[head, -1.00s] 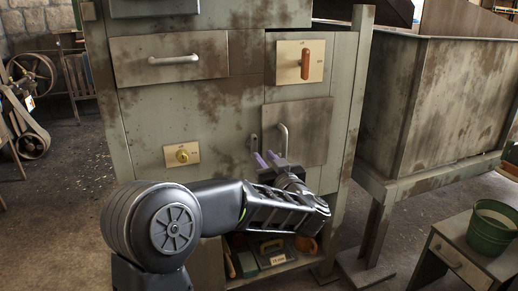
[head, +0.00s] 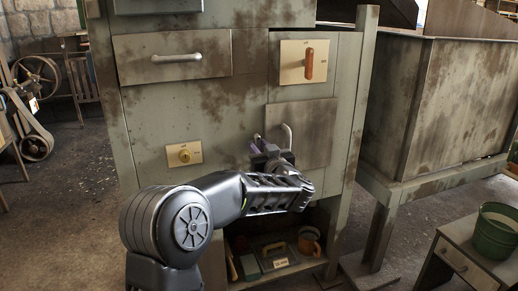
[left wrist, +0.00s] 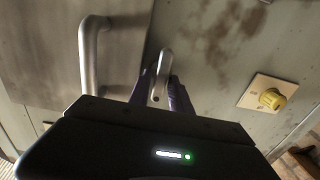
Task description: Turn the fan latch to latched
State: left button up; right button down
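A small grey metal lever, which seems to be the fan latch, shows in the left wrist view (left wrist: 162,75) on the cabinet front, beside a door with a curved handle (left wrist: 92,55). In the head view my gripper hides most of it. My left gripper (head: 262,145) is at the lever, its purple fingers on either side of it in the left wrist view (left wrist: 160,90). The fingers look apart, with the lever's end between them; I cannot make out firm contact. My right gripper is not in view.
The cabinet carries a yellow knob (head: 184,154), an orange handle on a plate (head: 308,63) and a drawer (head: 175,58). The small door (head: 311,130) is right of the lever. A lower shelf holds an orange mug (head: 309,241). A green bucket (head: 493,230) stands at right.

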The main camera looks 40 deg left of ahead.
pick_arm(q)
jog(key=shift+c, duration=0.2)
grip_shut()
